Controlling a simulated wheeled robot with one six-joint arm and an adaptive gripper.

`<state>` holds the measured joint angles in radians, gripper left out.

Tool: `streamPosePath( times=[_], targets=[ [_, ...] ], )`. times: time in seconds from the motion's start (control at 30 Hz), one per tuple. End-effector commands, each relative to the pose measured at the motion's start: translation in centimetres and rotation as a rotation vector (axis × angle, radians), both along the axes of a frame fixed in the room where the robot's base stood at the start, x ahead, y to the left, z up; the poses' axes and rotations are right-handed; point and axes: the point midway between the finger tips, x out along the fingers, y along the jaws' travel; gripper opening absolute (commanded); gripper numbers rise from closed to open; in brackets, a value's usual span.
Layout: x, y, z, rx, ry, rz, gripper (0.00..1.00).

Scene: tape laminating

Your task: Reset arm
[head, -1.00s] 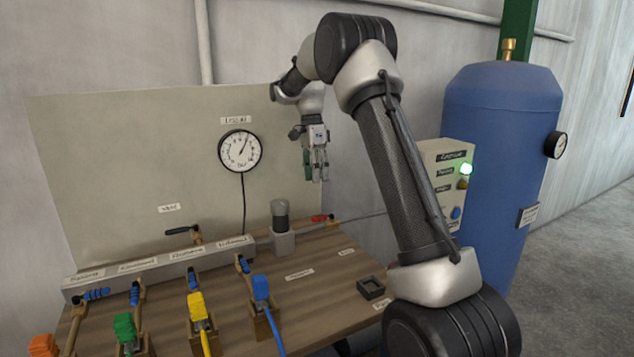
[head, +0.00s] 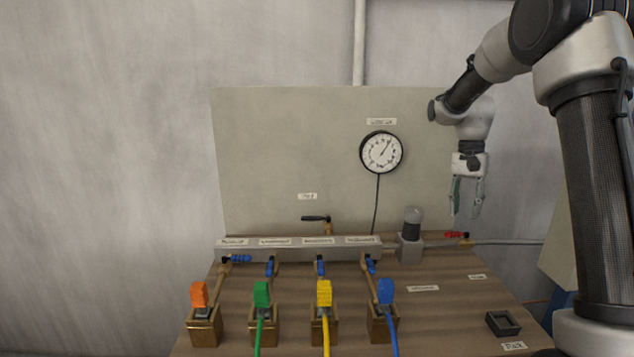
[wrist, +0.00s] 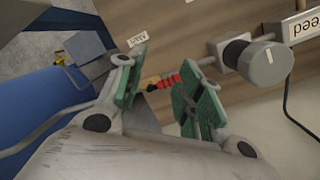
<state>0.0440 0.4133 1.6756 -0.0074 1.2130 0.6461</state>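My gripper (head: 467,197) hangs in the air at the right of the bench, fingers pointing down, in front of the right edge of the upright panel (head: 280,140). Its two green-padded fingers stand apart with nothing between them. The wrist view also shows the gripper (wrist: 165,100) open, with the red valve handle (wrist: 165,79) seen beyond the gap. That red handle (head: 455,235) lies on the pipe below the gripper in the head view, apart from it.
A manifold (head: 300,251) with blue valve handles runs along the bench. Orange (head: 199,294), green (head: 262,293), yellow (head: 324,292) and blue (head: 386,290) connectors stand in front holders. A grey-topped cylinder (head: 412,222) is near the gripper. A dark square tray (head: 503,323) sits front right.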

Motion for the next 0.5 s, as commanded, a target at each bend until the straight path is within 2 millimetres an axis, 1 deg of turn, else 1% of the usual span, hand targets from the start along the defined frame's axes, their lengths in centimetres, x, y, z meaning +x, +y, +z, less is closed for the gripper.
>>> streamPosePath(
  times=[0.03, 0.17, 0.27, 0.3, 0.37, 0.4, 0.47, 0.5],
  targets=[
    [-1.8, 0.2, 0.8, 0.010, -0.015, 0.067, 0.36],
    [-6.7, 0.6, 2.7, 0.032, -0.066, 0.261, 0.36],
    [-11.3, 1.0, 4.1, 0.040, -0.118, 0.409, 0.36],
    [-13.3, 1.2, 4.6, 0.040, -0.141, 0.465, 0.36],
    [-16.3, 1.4, 5.2, 0.036, -0.176, 0.537, 0.36],
    [-18.2, 1.6, 5.5, 0.030, -0.201, 0.579, 0.36],
    [-21.0, 1.8, 5.8, 0.022, -0.237, 0.631, 0.36],
    [-22.8, 1.9, 5.9, 0.014, -0.263, 0.655, 0.36]
  ],
)
